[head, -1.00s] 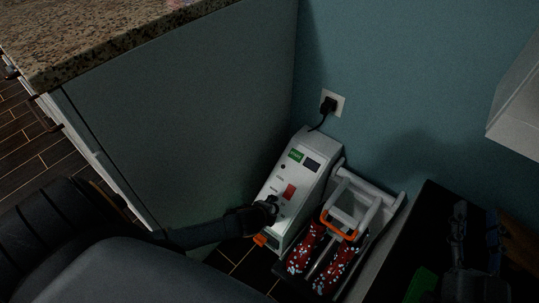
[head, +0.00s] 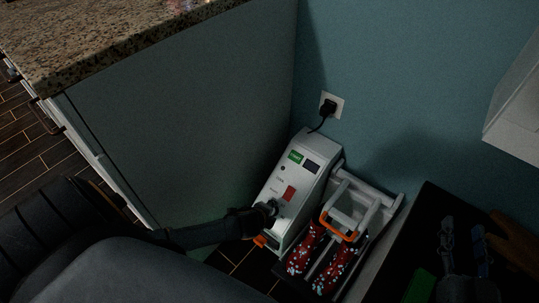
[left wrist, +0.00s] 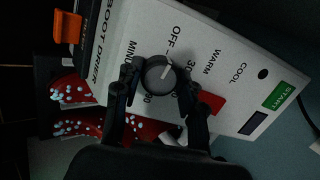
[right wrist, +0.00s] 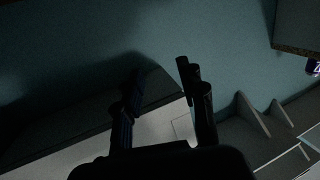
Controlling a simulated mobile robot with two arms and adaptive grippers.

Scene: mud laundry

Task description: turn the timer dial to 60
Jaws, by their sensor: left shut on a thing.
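The boot dryer (head: 299,205) is a white box with a sloped panel, standing by the wall. Its round grey timer dial (left wrist: 160,73) shows in the left wrist view, with a white mark pointing to the upper right, between the OFF and 30 labels. Other labels are partly hidden by the fingers. My left gripper (head: 272,208) is shut on the dial, one finger on each side in the left wrist view (left wrist: 159,90). My right gripper (head: 463,243) is open and empty at the lower right, over a dark surface; it also shows in the right wrist view (right wrist: 163,98).
Red spotted boots (head: 318,252) sit beside the dryer, under a white tube rack with an orange handle (head: 338,226). A black plug sits in the wall outlet (head: 332,105). A cabinet (head: 190,120) with a granite top stands left. A green item (head: 421,286) lies lower right.

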